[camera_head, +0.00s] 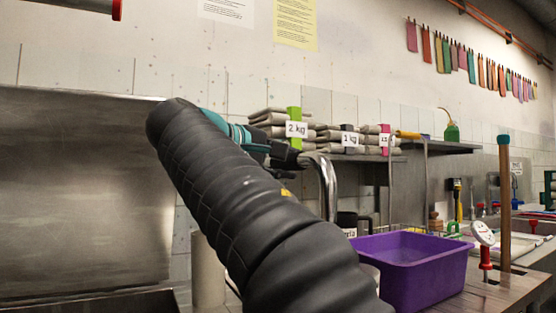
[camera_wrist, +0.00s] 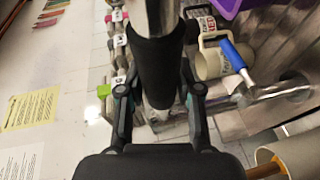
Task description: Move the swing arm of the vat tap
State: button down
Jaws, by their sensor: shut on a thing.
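The swing arm (camera_head: 327,185) of the vat tap is a curved chrome pipe just right of my arm in the head view. In the wrist view its chrome end (camera_wrist: 161,15) enters from the top and carries a black sleeve (camera_wrist: 157,65). My gripper (camera_wrist: 158,88) has one finger on each side of the sleeve and is shut on it. In the head view my gripper (camera_head: 284,156) is small and dark at the pipe's upper bend, partly hidden by my arm. A blue lever (camera_wrist: 233,54) on a metal fitting shows at right in the wrist view. The tap's base is hidden in the head view.
A purple tub (camera_head: 405,285) stands on the counter right of the pipe. A beige mug (camera_wrist: 210,66) stands near the blue lever. A shelf (camera_head: 430,147) with folded, weight-labelled cloth bundles (camera_head: 272,124) lies behind. A wooden pole (camera_head: 504,200) stands at right.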

jog(key=shift+a+r, duration=0.1)
dwell(0.3)
jog(key=c, duration=0.8)
grip_release()
jog(key=shift+w, duration=0.1)
jog(key=shift+o, duration=0.2)
jog(key=shift+a, duration=0.15)
jog(key=v, duration=1.1)
jog(key=shift+s+a, duration=0.3)
